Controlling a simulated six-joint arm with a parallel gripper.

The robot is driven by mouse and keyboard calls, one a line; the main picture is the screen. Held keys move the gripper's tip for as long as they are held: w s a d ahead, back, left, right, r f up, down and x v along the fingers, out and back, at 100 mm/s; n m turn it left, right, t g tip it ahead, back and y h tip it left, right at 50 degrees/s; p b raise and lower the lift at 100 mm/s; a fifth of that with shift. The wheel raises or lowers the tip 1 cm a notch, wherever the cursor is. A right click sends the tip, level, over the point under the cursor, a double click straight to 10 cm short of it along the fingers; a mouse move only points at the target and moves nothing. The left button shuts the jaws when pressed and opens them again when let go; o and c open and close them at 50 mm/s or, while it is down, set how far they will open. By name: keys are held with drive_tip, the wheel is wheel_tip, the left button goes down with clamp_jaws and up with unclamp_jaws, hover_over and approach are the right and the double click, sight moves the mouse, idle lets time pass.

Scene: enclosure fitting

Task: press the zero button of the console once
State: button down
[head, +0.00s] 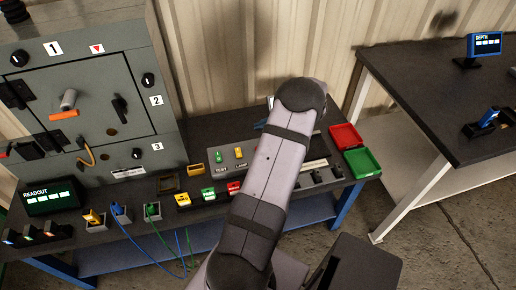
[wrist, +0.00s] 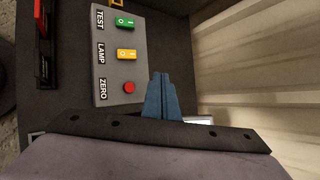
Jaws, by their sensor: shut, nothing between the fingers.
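The console (wrist: 109,70) is a grey box with labels TEST, LAMP and ZERO in the wrist view. Its zero button (wrist: 129,88) is small, round and red, next to the ZERO label. A green switch (wrist: 125,22) and a yellow switch (wrist: 126,54) sit in line with it. My gripper (wrist: 161,76) shows as blue fingers, shut and empty, to the right of the button in the picture and apart from it.
A grey cabinet (head: 130,75) with numbered labels stands on the left of the bench. A readout display (head: 52,197) and several coloured parts line the front edge. A second table (head: 440,90) stands further right.

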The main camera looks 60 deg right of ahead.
drive_tip(key=shift+f, duration=0.1)
drive_tip(key=shift+f+b, duration=3)
drive_tip(key=shift+f, duration=1.3)
drive_tip(key=shift+f, duration=0.15)
drive_tip(key=shift+f+b, duration=0.3)
drive_tip(key=shift+b, duration=0.15)
drive_tip(key=shift+f+b, duration=0.4)
drive_tip(key=shift+f, duration=0.05)
drive_tip(key=shift+r, duration=0.1)
drive_tip(key=shift+r+p, duration=0.55)
drive_tip(key=shift+r, duration=0.25)
drive_tip(key=shift+r, duration=0.1)
drive_tip(key=shift+r+p, duration=1.6)
drive_tip(key=shift+r, duration=0.8)
